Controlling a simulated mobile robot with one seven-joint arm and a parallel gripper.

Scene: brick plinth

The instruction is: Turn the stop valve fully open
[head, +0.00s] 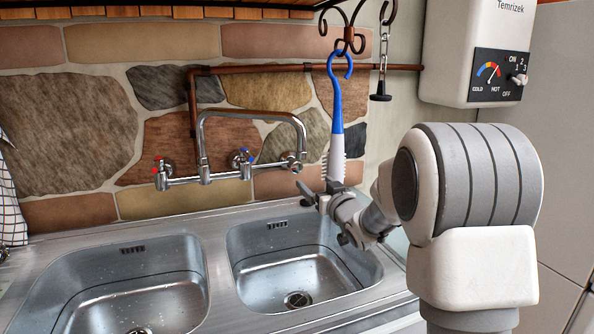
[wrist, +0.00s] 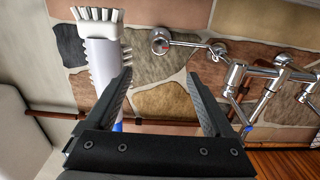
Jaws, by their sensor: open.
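A chrome tap with a swan-neck spout (head: 203,130) is mounted on the stone wall. It has a red-marked handle (head: 160,172) on the left and a blue-marked handle (head: 241,158). A round chrome fitting (head: 291,165), probably the stop valve, sits at its right end.
A blue and white brush (head: 337,135) hangs from a hook close beside my gripper; its bristles show beside the left finger in the wrist view (wrist: 100,50). A sink plug (head: 381,97) hangs on a chain. Two basins (head: 300,265) lie below. A water heater (head: 470,50) is upper right.

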